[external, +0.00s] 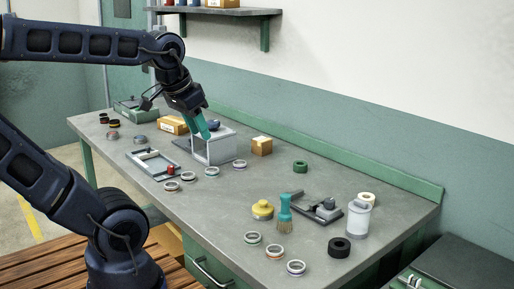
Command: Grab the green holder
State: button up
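My gripper (204,124) reaches down over the back left part of the workbench, at the grey open-sided box (222,150). A teal-green piece (201,122) shows at the gripper's end, tilted, with its lower end by the box's top edge. I cannot tell whether it is a held green holder or the fingers themselves. The finger gap is too small to see.
The grey workbench (225,205) carries several loose rings. The bench middle is fairly clear.

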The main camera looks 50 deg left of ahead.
dwell(0.4)
jog(key=o, duration=0.8)
jog(key=shift+w, duration=0.1)
